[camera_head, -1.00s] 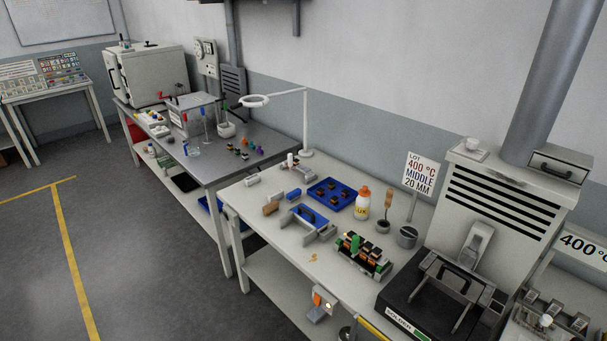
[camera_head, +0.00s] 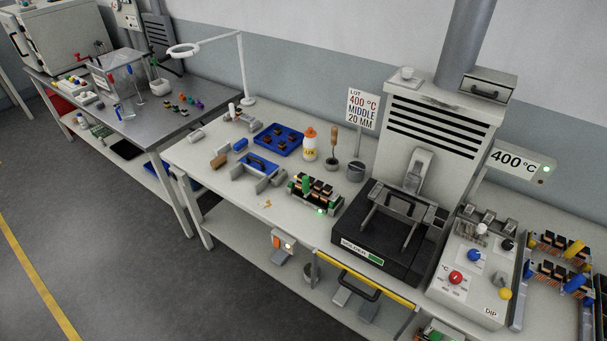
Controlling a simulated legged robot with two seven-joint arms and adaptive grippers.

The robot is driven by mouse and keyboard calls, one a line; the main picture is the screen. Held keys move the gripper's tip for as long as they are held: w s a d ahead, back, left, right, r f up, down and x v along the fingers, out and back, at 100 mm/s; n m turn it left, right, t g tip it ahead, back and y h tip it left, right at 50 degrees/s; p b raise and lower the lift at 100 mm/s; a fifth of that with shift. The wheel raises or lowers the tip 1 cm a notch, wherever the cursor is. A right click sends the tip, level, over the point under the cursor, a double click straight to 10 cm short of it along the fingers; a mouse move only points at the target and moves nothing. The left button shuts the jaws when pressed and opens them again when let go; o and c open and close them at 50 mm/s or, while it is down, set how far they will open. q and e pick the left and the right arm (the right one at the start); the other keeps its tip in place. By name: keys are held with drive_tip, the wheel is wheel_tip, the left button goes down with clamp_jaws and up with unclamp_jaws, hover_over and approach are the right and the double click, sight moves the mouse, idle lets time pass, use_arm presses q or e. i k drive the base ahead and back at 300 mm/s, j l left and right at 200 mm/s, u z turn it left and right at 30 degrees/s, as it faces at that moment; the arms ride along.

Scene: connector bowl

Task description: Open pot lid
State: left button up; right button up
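A black solder pot (camera_head: 345,232) with a "SOLDER" label and a green mark on its front stands on the bench in front of a grey vented hood. A grey metal frame with a dark handle (camera_head: 396,212) spans its top. The lid cannot be told apart clearly from this frame, and the inside of the pot does not show. A small grey can (camera_head: 355,171) stands to the left, near the sign. Neither of my grippers is in view.
A control box (camera_head: 468,283) with coloured knobs and a "DIP" label stands right of the pot. A circuit board (camera_head: 318,194), a blue tray (camera_head: 277,140) and a flux bottle (camera_head: 310,146) occupy the bench to the left. A yellow strip (camera_head: 365,280) runs along the front edge.

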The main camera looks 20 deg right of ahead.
sight(405, 206)
drive_tip(key=z, duration=1.75)
drive_tip(key=i, duration=0.05)
